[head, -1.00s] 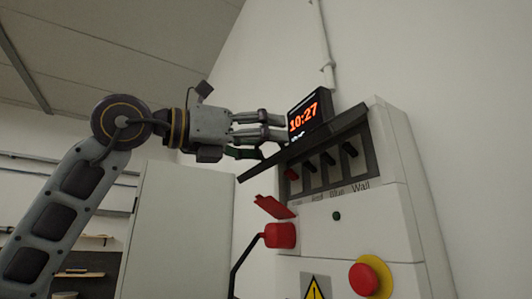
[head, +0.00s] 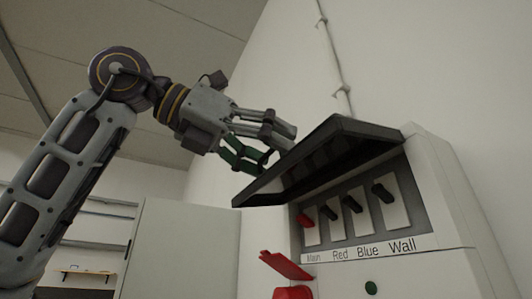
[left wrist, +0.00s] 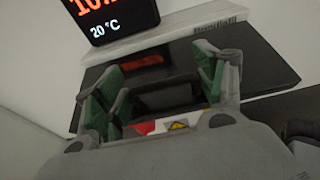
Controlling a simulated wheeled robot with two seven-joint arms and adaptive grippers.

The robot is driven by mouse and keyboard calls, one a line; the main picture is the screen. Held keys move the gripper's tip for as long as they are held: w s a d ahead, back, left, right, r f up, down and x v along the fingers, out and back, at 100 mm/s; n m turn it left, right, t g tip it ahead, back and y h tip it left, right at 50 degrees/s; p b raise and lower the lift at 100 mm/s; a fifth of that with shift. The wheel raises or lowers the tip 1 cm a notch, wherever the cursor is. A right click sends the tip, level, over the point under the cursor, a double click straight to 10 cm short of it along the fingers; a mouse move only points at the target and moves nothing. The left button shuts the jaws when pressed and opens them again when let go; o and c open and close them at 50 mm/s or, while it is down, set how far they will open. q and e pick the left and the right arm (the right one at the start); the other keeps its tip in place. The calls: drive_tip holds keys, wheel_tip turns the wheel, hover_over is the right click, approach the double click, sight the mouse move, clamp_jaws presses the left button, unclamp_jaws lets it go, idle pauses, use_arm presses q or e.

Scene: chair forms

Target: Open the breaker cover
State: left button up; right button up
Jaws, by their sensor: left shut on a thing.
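The breaker cover (head: 325,158) is a dark panel hinged along the top of the breaker box. It stands tilted up and outward, with the switches in view beneath it. My left gripper (head: 278,147) is at the cover's left part, its fingers against the upper side. In the left wrist view the gripper's green-padded fingers (left wrist: 155,78) are spread over the dark cover (left wrist: 262,72). The exact contact at the fingertips is hard to see. Below the cover are a red-handled switch (head: 305,220) and several black ones, labelled Main, Red, Blue and Wall. My right gripper is out of view.
A lit clock display (left wrist: 122,15) stands behind the cover in the left wrist view. A pale cabinet (head: 180,250) is at the left.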

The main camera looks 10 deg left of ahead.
use_arm(q)
drive_tip(key=shift+w+d+r+g+y+p, duration=0.2)
drive_tip(key=shift+d+r+g+y+p, duration=0.1)
drive_tip(key=shift+r+g+y, duration=0.25)
drive_tip(key=shift+w+d+r+g+y+p, duration=0.15)
drive_tip(key=shift+d+r+g+y, duration=0.15)
drive_tip(key=shift+r+y, duration=0.4)
drive_tip(key=shift+r, duration=0.15)
drive_tip(key=o, duration=1.2)
drive_tip(key=shift+c, duration=0.2)
drive_tip(key=shift+o, duration=0.2)
drive_tip(key=shift+w+d, duration=0.15)
drive_tip(key=shift+w, duration=0.05)
drive_tip(key=v, duration=1.2)
drive_tip(key=shift+w+r, duration=0.15)
